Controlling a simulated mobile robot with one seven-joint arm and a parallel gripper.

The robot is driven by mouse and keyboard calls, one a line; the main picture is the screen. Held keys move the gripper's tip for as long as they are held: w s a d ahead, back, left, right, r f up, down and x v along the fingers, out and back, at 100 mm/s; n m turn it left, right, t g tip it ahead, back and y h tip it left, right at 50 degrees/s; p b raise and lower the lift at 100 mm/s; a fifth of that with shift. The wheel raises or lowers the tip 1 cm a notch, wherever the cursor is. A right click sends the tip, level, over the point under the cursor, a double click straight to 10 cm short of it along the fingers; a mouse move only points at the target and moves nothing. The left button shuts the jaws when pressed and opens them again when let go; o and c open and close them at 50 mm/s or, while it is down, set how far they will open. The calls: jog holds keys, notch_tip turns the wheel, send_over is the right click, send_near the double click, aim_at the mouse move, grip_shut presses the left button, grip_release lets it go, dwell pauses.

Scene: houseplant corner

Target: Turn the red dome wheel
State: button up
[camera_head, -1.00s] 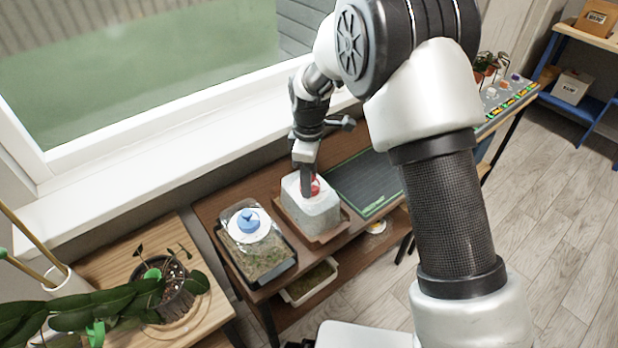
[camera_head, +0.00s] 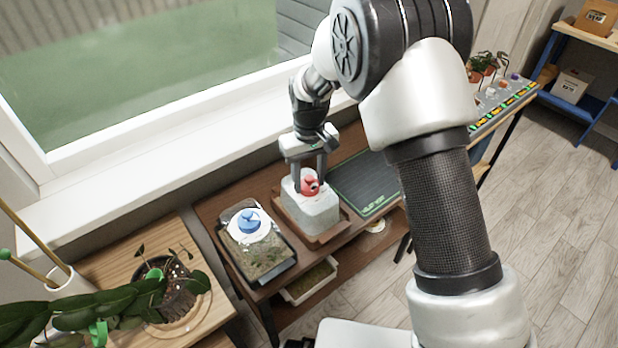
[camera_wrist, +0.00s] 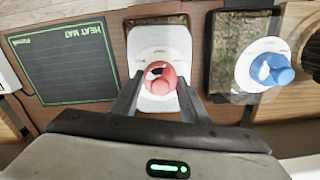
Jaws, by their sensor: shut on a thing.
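The red dome wheel (camera_head: 309,183) sits on top of a pale dome (camera_head: 311,214) that stands in a brown tray (camera_head: 334,232) on the shelf table. In the wrist view the red wheel (camera_wrist: 160,78) is at the centre, with a dark patch on its top. My gripper (camera_head: 309,180) points down from above, with one finger on each side of the wheel. In the wrist view my gripper (camera_wrist: 160,88) is shut on the wheel. The lower sides of the wheel are partly hidden by the fingers.
A second tray with a clear dome and a blue wheel (camera_head: 249,220) stands close to the left. A dark heat mat (camera_head: 362,184) lies to the right. A potted plant (camera_head: 172,290) is at the lower left, and the window sill (camera_head: 190,150) runs behind.

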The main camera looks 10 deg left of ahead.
aim_at(310, 176)
jog(key=m, duration=0.5)
jog(key=shift+m, duration=0.3)
dwell(0.5)
jog(key=o, duration=1.1)
jog(key=shift+p, duration=0.3)
notch_tip(310, 176, up, 17)
jog(key=shift+r+p, duration=0.2)
jog(key=shift+p, duration=0.6)
